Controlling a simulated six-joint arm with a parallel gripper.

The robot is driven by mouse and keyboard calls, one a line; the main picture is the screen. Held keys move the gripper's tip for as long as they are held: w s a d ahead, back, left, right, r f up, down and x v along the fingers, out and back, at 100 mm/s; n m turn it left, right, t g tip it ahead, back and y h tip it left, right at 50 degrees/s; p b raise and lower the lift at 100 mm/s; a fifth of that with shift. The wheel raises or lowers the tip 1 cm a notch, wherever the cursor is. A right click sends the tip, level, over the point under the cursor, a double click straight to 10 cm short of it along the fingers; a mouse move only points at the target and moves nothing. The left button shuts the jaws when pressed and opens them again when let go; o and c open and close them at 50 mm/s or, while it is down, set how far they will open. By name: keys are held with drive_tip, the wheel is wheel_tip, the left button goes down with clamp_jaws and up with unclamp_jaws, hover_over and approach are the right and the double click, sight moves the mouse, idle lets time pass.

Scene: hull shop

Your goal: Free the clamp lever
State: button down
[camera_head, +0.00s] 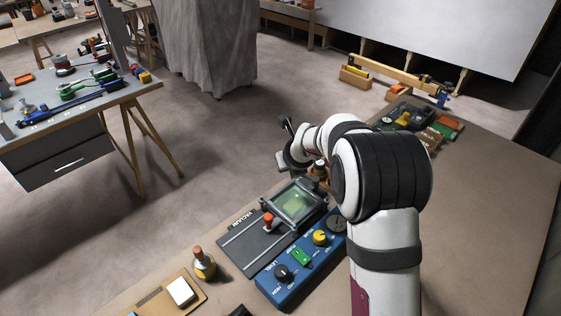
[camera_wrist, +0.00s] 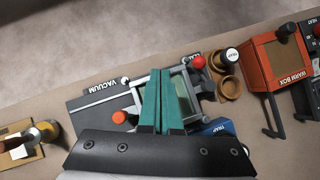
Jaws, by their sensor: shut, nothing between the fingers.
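The vacuum unit (camera_head: 245,243) is a dark plate with a framed green window (camera_head: 294,202). In the wrist view the plate (camera_wrist: 92,103) lies left of my gripper, and the window (camera_wrist: 179,95) is partly hidden behind the fingers. A red knob (camera_wrist: 198,62) stands at the frame's upper right corner beside a partly hidden label; it looks like the clamp lever's end, but I cannot be sure. An orange-red knob (camera_wrist: 119,117) is at the left, also in the head view (camera_head: 268,220). My gripper (camera_wrist: 163,70) is shut and empty, its green fingers over the window.
A blue control box (camera_head: 300,272) with knobs stands beside the plate. A bottle (camera_head: 203,264) and a board (camera_head: 150,301) are at the near left. An orange warm box (camera_wrist: 277,60) and brown cups (camera_wrist: 229,86) stand right of the frame.

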drive_tip(key=s+r, duration=0.1)
drive_tip(key=s+a+r, duration=0.1)
drive_tip(key=r, duration=0.2)
drive_tip(key=shift+s+a+r, duration=0.25)
drive_tip(key=shift+s+r, duration=0.05)
drive_tip(key=shift+s, duration=0.1)
